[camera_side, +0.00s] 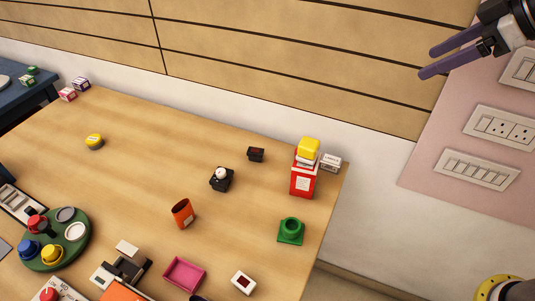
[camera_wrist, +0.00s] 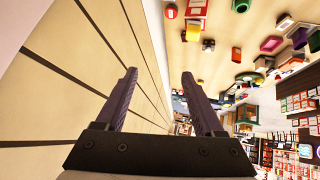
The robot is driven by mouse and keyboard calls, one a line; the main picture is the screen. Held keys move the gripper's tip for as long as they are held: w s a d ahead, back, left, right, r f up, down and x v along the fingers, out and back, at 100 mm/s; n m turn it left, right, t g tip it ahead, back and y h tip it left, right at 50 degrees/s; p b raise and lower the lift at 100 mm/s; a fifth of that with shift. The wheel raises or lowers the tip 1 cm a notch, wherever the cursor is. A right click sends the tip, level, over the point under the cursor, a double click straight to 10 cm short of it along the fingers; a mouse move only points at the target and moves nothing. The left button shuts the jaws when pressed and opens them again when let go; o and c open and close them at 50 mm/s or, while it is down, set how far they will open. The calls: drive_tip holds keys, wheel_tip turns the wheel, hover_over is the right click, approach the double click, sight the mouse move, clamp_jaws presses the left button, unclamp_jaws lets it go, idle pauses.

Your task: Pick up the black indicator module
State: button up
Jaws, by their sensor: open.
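Two small black modules stand on the wooden table in the side view. One is a black block with a white dome on top (camera_side: 221,181), near the table's middle. The other is a smaller plain black box (camera_side: 256,154), further back toward the wall. I cannot tell for certain which is the indicator module. A small dark item (camera_wrist: 208,45) shows in the wrist view, too small to identify. My gripper (camera_side: 428,62) is open and empty, high at the upper right in front of the wall, well apart from both modules. Its purple-grey fingers also show in the wrist view (camera_wrist: 159,75).
A red box with a yellow top (camera_side: 303,180) stands right of the black box, beside a small white box (camera_side: 331,162). An orange cup (camera_side: 182,213), green block (camera_side: 291,231), pink tray (camera_side: 185,275) and round green tray (camera_side: 81,254) stand nearer. The table's (camera_side: 150,160) back left is mostly clear.

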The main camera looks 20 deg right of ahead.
drive_tip(key=w+a+f+n+y, duration=0.15)
drive_tip(key=w+a, duration=0.35)
drive_tip(key=w, duration=0.6)
drive_tip(key=n+g, duration=0.2)
drive_tip(key=g, duration=0.2)
hover_over(256, 150)
drive_tip(key=s+d, duration=0.4)
drive_tip(key=d, duration=0.2)
wheel_tip(256, 150, down, 25)
drive_tip(key=shift+y, duration=0.25)
drive_tip(key=x, duration=0.7)
drive_tip(key=shift+a+f, duration=0.1)
drive_tip(key=shift+a, duration=0.15)
drive_tip(key=shift+x, duration=3.05)
drive_tip(key=shift+a, duration=0.2)
clamp_jaws()
